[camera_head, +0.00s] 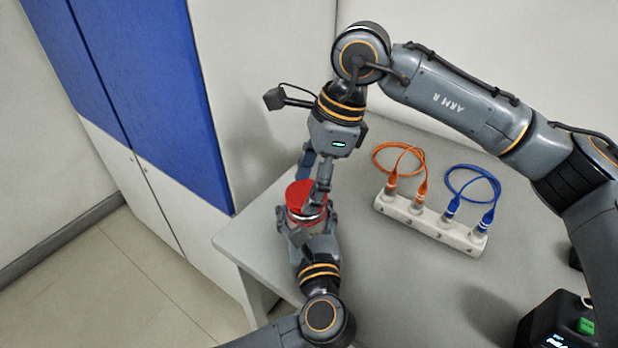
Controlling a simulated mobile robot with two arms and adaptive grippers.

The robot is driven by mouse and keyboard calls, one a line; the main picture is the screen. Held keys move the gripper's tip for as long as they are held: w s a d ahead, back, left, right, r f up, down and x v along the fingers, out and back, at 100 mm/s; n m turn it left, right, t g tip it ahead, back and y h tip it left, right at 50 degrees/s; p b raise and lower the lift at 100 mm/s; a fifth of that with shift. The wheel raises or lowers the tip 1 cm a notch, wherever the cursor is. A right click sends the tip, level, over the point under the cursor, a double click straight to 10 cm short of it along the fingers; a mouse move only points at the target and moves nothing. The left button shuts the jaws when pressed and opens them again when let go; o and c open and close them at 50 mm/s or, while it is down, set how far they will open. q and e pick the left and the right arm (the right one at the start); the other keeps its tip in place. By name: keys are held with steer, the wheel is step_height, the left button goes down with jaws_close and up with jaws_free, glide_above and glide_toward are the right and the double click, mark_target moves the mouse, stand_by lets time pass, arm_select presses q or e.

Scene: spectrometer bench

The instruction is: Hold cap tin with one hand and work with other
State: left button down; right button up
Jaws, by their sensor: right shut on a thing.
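The cap tin (294,213) has a red lid (301,189) and stands near the left edge of the grey table. My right gripper (312,190) reaches down from above and is shut on the red lid. My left gripper (306,217) comes from the front, with its fingers on either side of the tin's lower body. The fingers and arms hide much of the tin, so I cannot tell whether the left fingers press on it.
A white holder (432,228) right of the tin carries an orange cable (400,150) and a blue cable (473,170) with their plugs upright. A black device (548,322) stands at the front right. A blue and white cabinet (150,90) is at left. The table (400,290) between is clear.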

steer(key=shift+f, duration=0.5)
steer(key=shift+f, duration=0.6)
stand_by(0.3)
